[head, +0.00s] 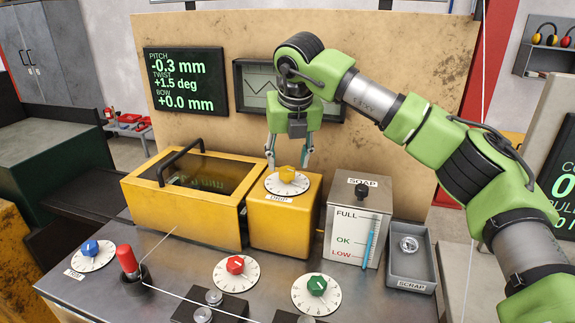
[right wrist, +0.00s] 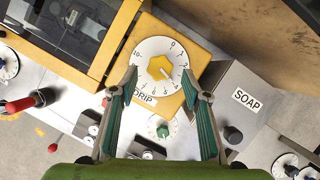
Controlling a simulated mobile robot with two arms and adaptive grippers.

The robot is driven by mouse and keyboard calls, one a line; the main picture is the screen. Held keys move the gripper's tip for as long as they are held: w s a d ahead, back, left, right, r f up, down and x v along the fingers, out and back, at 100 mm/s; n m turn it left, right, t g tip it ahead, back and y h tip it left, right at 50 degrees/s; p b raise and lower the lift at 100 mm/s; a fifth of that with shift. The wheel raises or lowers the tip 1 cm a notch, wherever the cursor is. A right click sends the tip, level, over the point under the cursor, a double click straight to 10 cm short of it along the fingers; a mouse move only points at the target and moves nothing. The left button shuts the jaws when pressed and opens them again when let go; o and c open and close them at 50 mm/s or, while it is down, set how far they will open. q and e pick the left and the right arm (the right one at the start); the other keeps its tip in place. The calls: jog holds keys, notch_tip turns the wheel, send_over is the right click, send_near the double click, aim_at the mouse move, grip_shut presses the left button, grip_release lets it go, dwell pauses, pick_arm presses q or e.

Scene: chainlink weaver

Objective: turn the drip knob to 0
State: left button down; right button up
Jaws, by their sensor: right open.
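The drip knob (head: 287,173) is yellow and sits on a white round dial on top of a yellow box (head: 262,225) labelled DRIP. In the right wrist view the knob (right wrist: 160,67) looks six-sided, at the centre of the numbered dial (right wrist: 146,49). The 0 mark is at the dial's upper right there; I cannot tell for sure which number the knob points to. My right gripper (head: 288,160) points down above the knob, its fingers apart on either side. My left gripper is out of view.
A yellow tank (head: 190,215) with a dark lid and handle stands left of the box. A grey SOAP box (head: 345,217) and a SCRAP tray (head: 395,264) stand right. Blue (head: 90,247), red (head: 235,265) and green (head: 317,285) knobs and a red-handled lever (head: 127,258) are in front.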

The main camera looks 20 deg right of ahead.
aim_at(287, 170)
jog(key=shift+x, duration=1.8)
jog(key=c, duration=1.1)
jog(key=shift+o, duration=0.2)
